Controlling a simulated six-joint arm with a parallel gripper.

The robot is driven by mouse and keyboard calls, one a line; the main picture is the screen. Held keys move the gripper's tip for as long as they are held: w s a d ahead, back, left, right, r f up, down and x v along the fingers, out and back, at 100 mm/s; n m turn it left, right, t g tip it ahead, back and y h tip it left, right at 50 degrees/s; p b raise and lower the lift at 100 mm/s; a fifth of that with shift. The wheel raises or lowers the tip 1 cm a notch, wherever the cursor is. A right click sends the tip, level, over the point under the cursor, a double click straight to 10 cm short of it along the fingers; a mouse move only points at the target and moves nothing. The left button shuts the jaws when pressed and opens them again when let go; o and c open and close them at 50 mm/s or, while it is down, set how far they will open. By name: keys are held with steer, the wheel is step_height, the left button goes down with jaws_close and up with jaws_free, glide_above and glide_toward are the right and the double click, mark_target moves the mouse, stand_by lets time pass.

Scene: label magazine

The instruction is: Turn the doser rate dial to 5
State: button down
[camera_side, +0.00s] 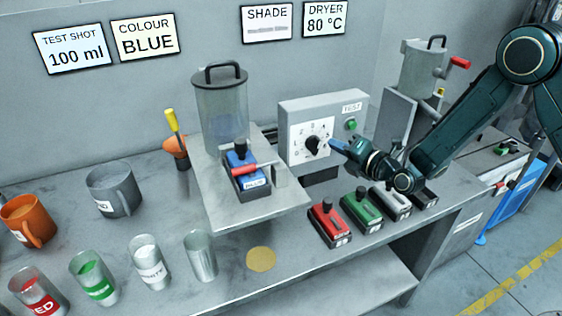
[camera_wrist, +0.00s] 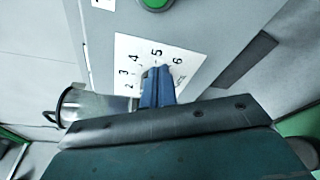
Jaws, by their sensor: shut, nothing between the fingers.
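The doser rate dial (camera_side: 313,144) is a black knob on a white numbered plate, on the front of a grey box (camera_side: 345,104). My gripper (camera_side: 334,146) is at the right side of the knob in the side view, its blue fingers shut and empty. In the wrist view the shut fingers (camera_wrist: 158,86) cover most of the knob, just below the 5. The numbers 2 to 6 show on the plate (camera_wrist: 128,48) there. I cannot tell whether the fingertips touch the knob, nor which number its pointer marks.
A green TEST button (camera_side: 351,124) is right of the dial. A clear hopper (camera_side: 222,108) stands left, above a blue cartridge (camera_side: 242,168). Red (camera_side: 328,224), green (camera_side: 361,209) and grey cartridges stand below my arm. Cups and mugs fill the bench's left.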

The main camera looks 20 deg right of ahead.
steer(key=shift+a+f+v, duration=0.1)
steer(key=shift+a+v, duration=0.1)
steer(key=shift+v, duration=0.75)
steer(key=shift+a+f+v, duration=0.15)
steer(key=shift+a+v, duration=0.05)
steer(key=shift+v, duration=0.75)
steer(key=shift+a+f+v, duration=0.1)
steer(key=shift+a+v, duration=0.05)
steer(key=shift+v, duration=0.75)
steer(key=shift+s+a, duration=0.35)
steer(key=shift+s+a+r, duration=0.15)
steer(key=shift+a+r, duration=0.15)
steer(key=shift+r, duration=0.35)
steer(key=shift+s+a+r, duration=0.2)
steer(key=shift+a+r, duration=0.1)
steer(key=shift+r, duration=0.35)
steer(key=shift+w, duration=0.1)
steer(key=shift+d+r+x, duration=0.15)
steer(key=shift+d+x, duration=0.1)
steer(key=shift+x, duration=0.85)
steer(key=shift+d+r+x, duration=0.15)
steer(key=shift+d+x, duration=0.05)
steer(key=shift+x, duration=0.9)
steer(key=shift+d+r+x, duration=0.1)
steer(key=shift+d+x, duration=0.15)
steer(key=shift+x, duration=0.85)
steer(key=shift+w+a+f, duration=0.15)
steer(key=shift+a+f, duration=0.1)
steer(key=shift+f, duration=0.1)
